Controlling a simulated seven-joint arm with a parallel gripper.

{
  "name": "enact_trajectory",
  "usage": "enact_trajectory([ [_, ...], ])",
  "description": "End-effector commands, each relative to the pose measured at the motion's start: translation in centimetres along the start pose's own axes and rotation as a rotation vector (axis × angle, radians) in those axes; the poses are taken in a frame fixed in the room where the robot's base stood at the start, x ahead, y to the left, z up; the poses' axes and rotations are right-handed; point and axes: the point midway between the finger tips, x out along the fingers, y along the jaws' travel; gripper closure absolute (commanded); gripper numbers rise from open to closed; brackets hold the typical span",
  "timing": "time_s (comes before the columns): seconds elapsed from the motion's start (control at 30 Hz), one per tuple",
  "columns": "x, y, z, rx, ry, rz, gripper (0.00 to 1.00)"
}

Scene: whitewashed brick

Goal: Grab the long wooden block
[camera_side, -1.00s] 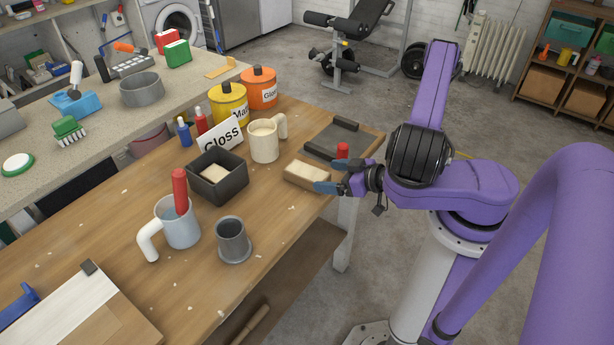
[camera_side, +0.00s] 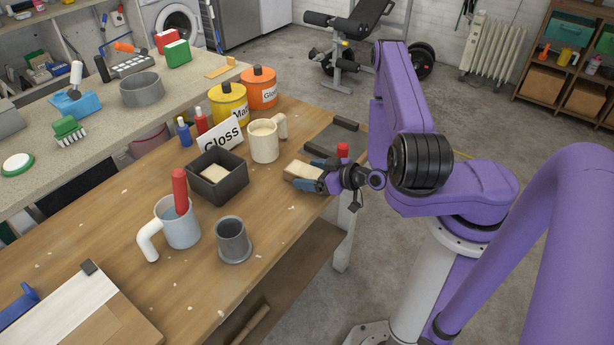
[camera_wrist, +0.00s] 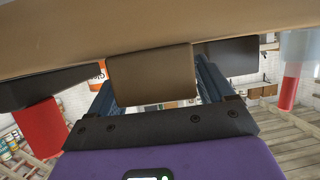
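The long wooden block (camera_side: 302,171), light tan on top and brown on the side, lies near the right edge of the wooden workbench. In the wrist view the brown block (camera_wrist: 152,76) shows between the two blue fingers. My gripper (camera_side: 317,174) is low at the block, with one finger on its far side and one on its near side. The fingers are wide apart, and I see no clear grip on the block. In the wrist view my gripper (camera_wrist: 158,88) spans the block's width. Contact with its sides is hard to judge.
A cream mug (camera_side: 264,142) and a dark square box (camera_side: 217,186) stand left of the block. A dark tray (camera_side: 335,138) lies behind it, with a red-topped item (camera_side: 343,150) close to my gripper. A grey cup (camera_side: 233,242) stands in front. Open bench lies between cup and block.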

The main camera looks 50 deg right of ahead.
Motion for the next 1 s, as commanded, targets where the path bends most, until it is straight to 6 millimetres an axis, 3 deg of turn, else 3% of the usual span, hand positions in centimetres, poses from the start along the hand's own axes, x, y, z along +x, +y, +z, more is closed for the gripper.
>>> enact_trajectory([
  [0.03, 0.0, 0.0, 0.0, 0.0, 0.0, 0.0, 0.37],
  [0.13, 0.0, 0.0, 0.0, 0.0, 0.0, 0.0, 0.69],
  [0.17, 0.0, 0.0, 0.0, 0.0, 0.0, 0.0, 0.72],
  [0.63, -0.3, 0.1, -0.8, -0.001, 0.001, 0.0, 0.72],
  [1.0, -2.3, 0.1, -5.7, -0.003, 0.003, 0.001, 0.72],
])
